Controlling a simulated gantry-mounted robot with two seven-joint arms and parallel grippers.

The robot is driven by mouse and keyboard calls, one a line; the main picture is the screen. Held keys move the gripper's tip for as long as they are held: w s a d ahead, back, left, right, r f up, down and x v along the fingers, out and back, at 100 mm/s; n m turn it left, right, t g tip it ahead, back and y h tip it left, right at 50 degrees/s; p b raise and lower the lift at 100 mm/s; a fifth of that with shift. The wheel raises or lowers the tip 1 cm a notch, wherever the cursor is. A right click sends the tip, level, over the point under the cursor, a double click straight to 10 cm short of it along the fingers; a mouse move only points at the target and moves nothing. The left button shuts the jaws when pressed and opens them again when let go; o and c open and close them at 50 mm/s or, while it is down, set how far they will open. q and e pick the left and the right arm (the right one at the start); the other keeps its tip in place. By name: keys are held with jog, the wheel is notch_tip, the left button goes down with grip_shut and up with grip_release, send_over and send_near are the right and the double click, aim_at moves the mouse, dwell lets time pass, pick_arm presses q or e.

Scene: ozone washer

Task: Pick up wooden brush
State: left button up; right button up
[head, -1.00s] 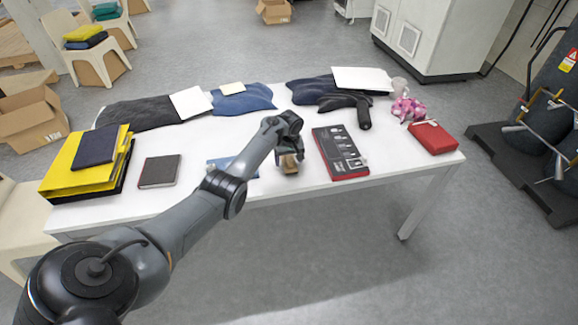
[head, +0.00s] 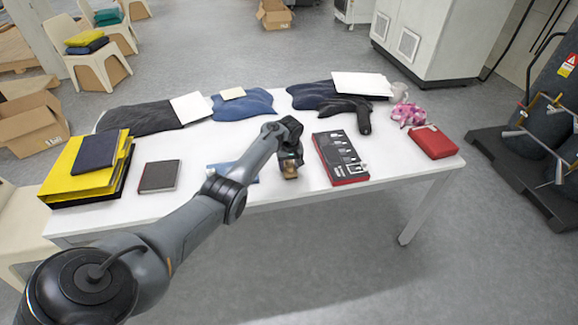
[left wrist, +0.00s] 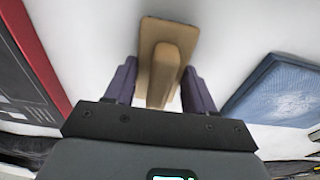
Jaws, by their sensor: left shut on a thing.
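The wooden brush is a tan block with a raised grip, and it shows in the left wrist view (left wrist: 165,58) between my fingers. My left gripper (head: 290,166) is near the front edge of the white table, and it also shows in the left wrist view (left wrist: 160,92). It is shut on the brush's raised grip. In the head view only a small tan part of the brush (head: 290,174) shows below the gripper. I cannot tell whether the brush touches the table. My right gripper is not in view.
A red and black boxed item (head: 340,158) lies close to the right of the gripper. A blue book (left wrist: 275,92) lies on the other side, partly hidden by my arm in the head view. A dark notebook (head: 159,175) and yellow binders (head: 75,180) are farther left.

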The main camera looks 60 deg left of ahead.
pick_arm(q)
notch_tip(320, 180, up, 5)
jog(key=p, duration=0.2)
jog(key=shift+f+p, duration=0.1)
jog(key=shift+p, duration=0.2)
jog(key=w+d+r+p, duration=0.1)
jog(key=d+r, duration=0.2)
jog(key=d, duration=0.2)
jog(key=w+d+r+p, duration=0.1)
jog(key=d+r+p, duration=0.1)
jog(key=d, duration=0.4)
jog(key=shift+w+d+r, duration=0.2)
jog(key=shift+w+r, duration=0.1)
jog(key=shift+r, duration=0.25)
